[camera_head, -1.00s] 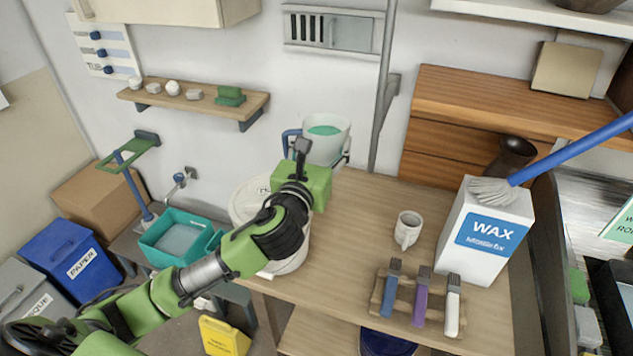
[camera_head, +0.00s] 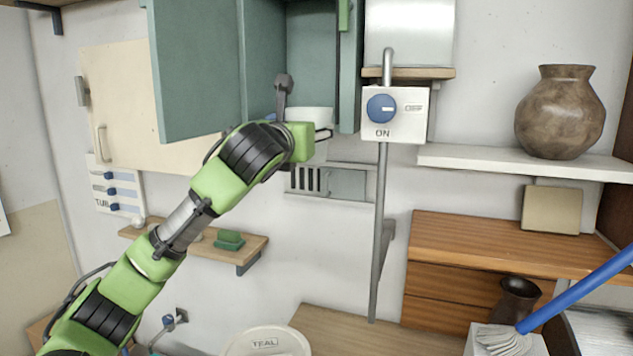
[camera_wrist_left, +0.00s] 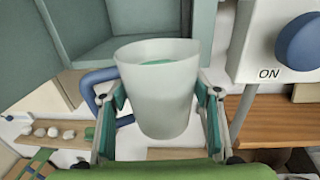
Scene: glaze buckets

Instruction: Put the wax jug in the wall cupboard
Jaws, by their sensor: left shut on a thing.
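The wax jug (camera_wrist_left: 158,100) is a pale, translucent jug with green contents and a blue handle (camera_wrist_left: 98,90) on its left side. It looks upright. My left gripper (camera_head: 318,134) is shut on it, with a finger on each side in the left wrist view. In the head view the jug (camera_head: 311,115) is partly hidden behind the gripper and stands at the lower front of the wall cupboard (camera_head: 264,60). The cupboard is teal and its door (camera_head: 196,70) stands open to the left. I cannot tell whether the jug is inside its opening. My right gripper is not in view.
A switch box (camera_head: 395,115) marked ON with a blue knob sits right of the cupboard, on a grey pipe (camera_head: 380,230). A cream cupboard (camera_head: 125,105) hangs at the left. A white shelf (camera_head: 520,163) carries a brown vase (camera_head: 560,112). A vent (camera_head: 335,182) is below.

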